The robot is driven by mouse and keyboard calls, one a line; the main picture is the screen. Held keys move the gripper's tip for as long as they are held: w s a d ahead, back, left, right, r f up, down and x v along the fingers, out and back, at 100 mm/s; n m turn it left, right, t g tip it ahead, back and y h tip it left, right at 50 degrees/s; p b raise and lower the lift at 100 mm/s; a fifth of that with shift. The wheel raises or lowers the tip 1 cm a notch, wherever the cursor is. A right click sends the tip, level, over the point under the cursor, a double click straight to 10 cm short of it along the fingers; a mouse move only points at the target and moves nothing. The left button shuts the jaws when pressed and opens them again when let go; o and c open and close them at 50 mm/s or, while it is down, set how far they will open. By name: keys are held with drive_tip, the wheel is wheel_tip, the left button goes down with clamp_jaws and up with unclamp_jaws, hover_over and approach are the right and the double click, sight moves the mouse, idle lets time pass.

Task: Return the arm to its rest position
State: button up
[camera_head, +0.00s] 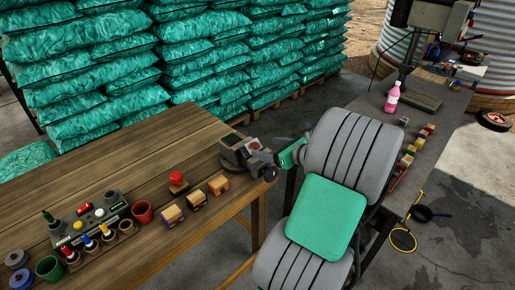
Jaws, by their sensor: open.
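My arm, grey with green panels, reaches in from the lower right over the right end of the wooden table (122,150). My arm's thick links hide part of the floor and of the grey bench behind.
Green sacks (195,50) are stacked behind. A grey bench (405,108) at right bears a pink bottle (392,97) and small blocks.

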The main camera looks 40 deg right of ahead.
drive_tip(key=v, duration=0.2)
drive_tip(key=shift+s+r, duration=0.15)
drive_tip(key=shift+s, duration=0.1)
drive_tip(key=w+a+f+n+g+y, duration=0.1)
drive_tip(key=w+a+n+g, duration=0.2)
drive_tip(key=a+n, duration=0.7)
drive_tip(key=w+a+n+g+y, duration=0.15)
drive_tip(key=a+n+g, duration=0.25)
drive_tip(key=a+n, duration=0.65)
drive_tip(key=s+a+n+g+h, duration=0.1)
drive_tip(key=s+a+n, duration=0.4)
drive_tip(key=a+n, duration=0.2)
drive_tip(key=s+a+r+n+g+h, duration=0.1)
drive_tip(key=s+a+n+h, duration=0.1)
drive_tip(key=s+a+n, duration=0.3)
drive_tip(key=a+n, duration=0.3)
drive_tip(key=shift+s+a+r, duration=0.2)
drive_tip(key=shift+r, duration=0.05)
drive_tip(key=shift+c, duration=0.6)
